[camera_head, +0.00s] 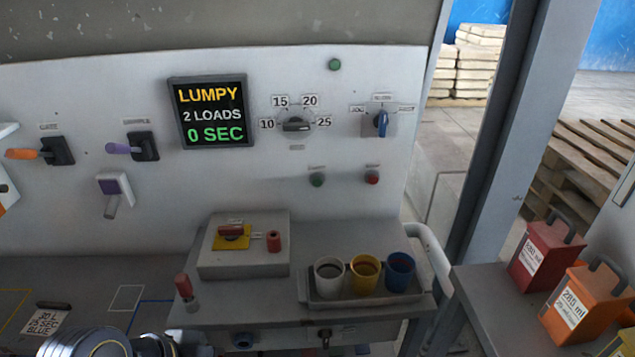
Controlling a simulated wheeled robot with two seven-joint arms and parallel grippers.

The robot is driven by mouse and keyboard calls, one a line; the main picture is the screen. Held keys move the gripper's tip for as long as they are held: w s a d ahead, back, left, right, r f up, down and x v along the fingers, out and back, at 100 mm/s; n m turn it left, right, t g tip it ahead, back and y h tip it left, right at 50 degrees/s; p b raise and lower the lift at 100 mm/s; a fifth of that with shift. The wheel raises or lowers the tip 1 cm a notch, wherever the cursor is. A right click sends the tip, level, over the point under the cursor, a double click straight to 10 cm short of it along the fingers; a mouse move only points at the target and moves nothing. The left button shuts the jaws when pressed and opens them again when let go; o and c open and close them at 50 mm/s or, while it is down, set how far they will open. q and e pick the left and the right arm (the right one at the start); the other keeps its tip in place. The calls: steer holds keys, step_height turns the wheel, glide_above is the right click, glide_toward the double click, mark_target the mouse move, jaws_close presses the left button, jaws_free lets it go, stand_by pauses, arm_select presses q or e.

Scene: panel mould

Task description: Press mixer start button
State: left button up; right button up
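A white control panel (270,100) fills the back. A green round button (317,179) sits low on it, right of centre, with a red round button (372,177) to its right. Their labels are too small to read, so I cannot confirm which is mixer start. A dark display (211,112) reads "LUMPY", "2 LOADS", "0 SEC". A rounded metal part of mine shows at the bottom left edge, well away from the buttons. No fingers of either gripper show.
A dial (296,125) marked 10 to 25, a blue-handled selector (381,123) and a green lamp (334,64) are above the buttons. Below stand a switch box (243,262) and a tray (350,301) with three cups. Orange (41,153) and purple (122,148) levers are left.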

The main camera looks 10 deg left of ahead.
arm_select(q)
steer(key=shift+c, duration=0.5)
jaws_close()
stand_by(1.3)
